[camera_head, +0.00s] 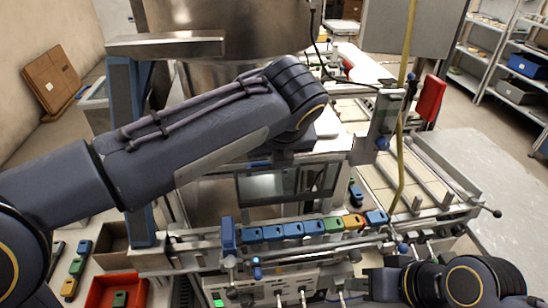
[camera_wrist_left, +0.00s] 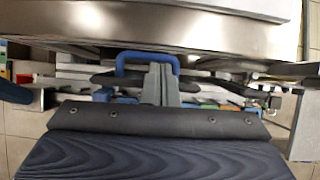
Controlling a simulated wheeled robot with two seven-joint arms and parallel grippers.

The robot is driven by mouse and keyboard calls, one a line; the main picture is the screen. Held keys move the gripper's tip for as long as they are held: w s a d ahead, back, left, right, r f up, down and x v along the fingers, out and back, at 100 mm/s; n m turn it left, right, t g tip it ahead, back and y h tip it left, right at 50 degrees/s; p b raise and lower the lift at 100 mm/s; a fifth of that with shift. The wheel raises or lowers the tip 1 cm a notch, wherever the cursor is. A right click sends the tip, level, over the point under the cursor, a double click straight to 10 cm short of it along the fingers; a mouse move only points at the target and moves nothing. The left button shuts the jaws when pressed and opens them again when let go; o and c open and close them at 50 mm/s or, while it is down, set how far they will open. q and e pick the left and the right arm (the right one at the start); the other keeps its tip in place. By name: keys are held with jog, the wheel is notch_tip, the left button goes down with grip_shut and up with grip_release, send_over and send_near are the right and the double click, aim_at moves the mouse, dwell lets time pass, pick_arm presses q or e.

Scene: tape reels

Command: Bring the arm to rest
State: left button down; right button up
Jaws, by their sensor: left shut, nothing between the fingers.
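My left arm reaches across the head view from the left edge to the middle, bent over the machine. Its gripper is hidden there behind its own links. In the left wrist view my left gripper (camera_wrist_left: 160,84) shows as two grey fingers close together with nothing between them. A blue handle-shaped bar (camera_wrist_left: 147,57) is seen around and behind the fingers; I cannot tell whether they touch. My right gripper (camera_head: 352,286) is low at the right of the head view, in front of the machine's front panel; its fingers are too small and dark to read.
A row of blue, green and orange blocks (camera_head: 290,230) lies along the machine's rail. A red bin (camera_head: 98,291) stands at lower left, with several small blocks beside it. A dark screen (camera_head: 285,184) sits under my left arm. A grey table (camera_head: 480,165) at right looks clear.

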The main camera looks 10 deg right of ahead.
pick_arm(q)
jog(key=v, duration=0.6)
jog(key=s+a+f+n+g+h+b, duration=0.1)
jog(key=s+a+f+n, duration=0.15)
jog(key=a+n, duration=0.4)
jog(key=s+a+f+n+b, duration=0.1)
jog(key=a+f+n, duration=0.35)
jog(key=a, duration=0.35)
jog(key=s+a+f+n+g+h, duration=0.1)
jog(key=a+f+n, duration=0.2)
jog(key=a+n, duration=0.4)
jog(key=s+a+f+n+h+b, duration=0.1)
jog(key=s+a+f+n, duration=0.2)
jog(key=s+f+n, duration=0.3)
jog(key=s+a+f+n+t+h+b, duration=0.1)
jog(key=s+a+f+n, duration=0.2)
jog(key=s+f+n, duration=0.4)
jog(key=n, duration=0.6)
jog(key=shift+s+a+f+n, duration=0.3)
jog(key=shift+a, duration=0.1)
